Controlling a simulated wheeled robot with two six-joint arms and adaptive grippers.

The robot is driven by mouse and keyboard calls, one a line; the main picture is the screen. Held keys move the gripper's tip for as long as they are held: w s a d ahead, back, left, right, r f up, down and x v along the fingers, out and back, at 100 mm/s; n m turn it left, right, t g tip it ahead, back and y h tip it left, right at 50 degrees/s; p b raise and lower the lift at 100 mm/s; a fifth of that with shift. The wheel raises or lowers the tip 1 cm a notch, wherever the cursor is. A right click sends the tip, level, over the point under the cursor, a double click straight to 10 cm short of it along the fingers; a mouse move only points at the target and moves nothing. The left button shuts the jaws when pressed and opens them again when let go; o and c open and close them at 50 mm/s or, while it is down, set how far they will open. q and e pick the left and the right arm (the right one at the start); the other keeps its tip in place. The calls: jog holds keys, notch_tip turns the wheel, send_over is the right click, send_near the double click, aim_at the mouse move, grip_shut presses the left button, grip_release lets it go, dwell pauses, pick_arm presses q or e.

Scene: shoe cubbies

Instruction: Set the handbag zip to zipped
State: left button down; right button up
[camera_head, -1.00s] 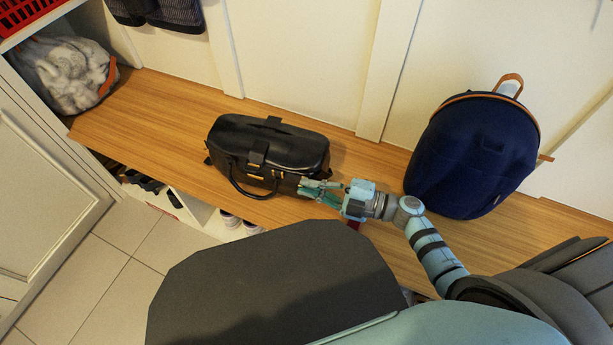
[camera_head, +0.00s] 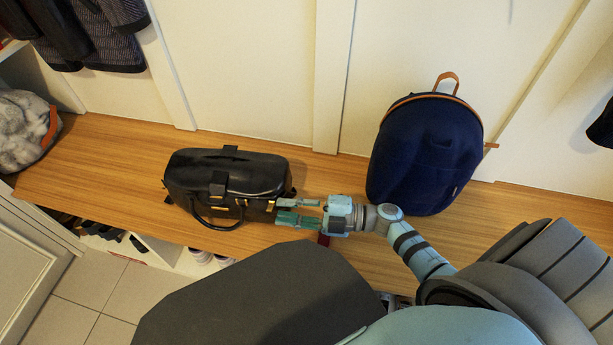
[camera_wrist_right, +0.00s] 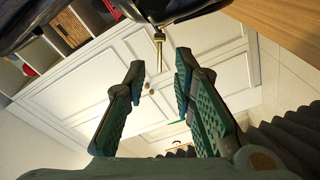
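The black handbag (camera_head: 228,174) stands upright on the wooden bench, left of centre in the head view, with its handle hanging over the front. My right gripper (camera_head: 279,210) is at the bag's right end, its fingers pointing left. In the right wrist view the bag's dark underside (camera_wrist_right: 170,8) is at the top edge, and a thin gold zip pull (camera_wrist_right: 159,48) hangs from it. The pull shows between the tips of my open right gripper (camera_wrist_right: 160,62), with gaps on both sides. The zip's track is not clear. My left gripper is not in view.
A navy backpack (camera_head: 426,150) stands on the bench (camera_head: 110,165) to the right, behind my right arm. A grey bundle (camera_head: 22,130) lies at the far left. Shoes (camera_head: 100,230) sit in cubbies below. Clothes (camera_head: 95,35) hang on the wall above.

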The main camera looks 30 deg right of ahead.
jog(key=v, duration=1)
